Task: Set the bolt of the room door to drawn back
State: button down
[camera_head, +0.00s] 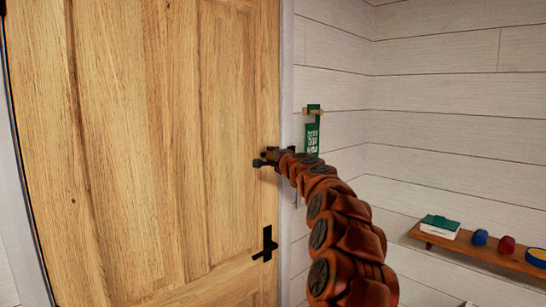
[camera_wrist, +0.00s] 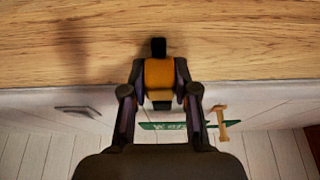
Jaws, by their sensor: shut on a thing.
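The wooden room door (camera_head: 150,150) fills the left of the head view and appears shut against its white frame. My gripper (camera_head: 266,158) is at the door's right edge, above the black lever handle (camera_head: 267,244). In the wrist view, my gripper's two dark fingers (camera_wrist: 160,77) are closed on the bolt, a brass-coloured piece (camera_wrist: 159,74) with a black end (camera_wrist: 158,47) towards the door. My gripper and arm hide much of the bolt in the head view. I cannot tell whether the bolt is drawn back or shot.
A green tag (camera_head: 312,133) hangs from a wooden peg (camera_head: 313,111) on the white plank wall, close beside my arm. A wooden shelf (camera_head: 470,243) at lower right holds a green book (camera_head: 440,223) and small blue and red things. The wall above it is bare.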

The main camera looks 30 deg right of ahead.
aim_at(251, 156)
dwell(0.4)
jog(key=shift+s+a+b, duration=0.3)
jog(key=shift+a+b, duration=0.2)
jog(key=shift+a, duration=0.75)
jog(key=shift+s+a+b, duration=0.25)
jog(key=shift+a+b, duration=0.25)
jog(key=shift+a, duration=0.7)
jog(key=shift+s+a+b, duration=0.3)
jog(key=shift+a+b, duration=0.2)
jog(key=shift+a, duration=0.75)
jog(key=c, duration=1.1)
grip_release()
jog(key=shift+a, duration=0.25)
jog(key=shift+o, duration=1.1)
jog(key=shift+d, duration=0.2)
jog(key=shift+s, duration=0.15)
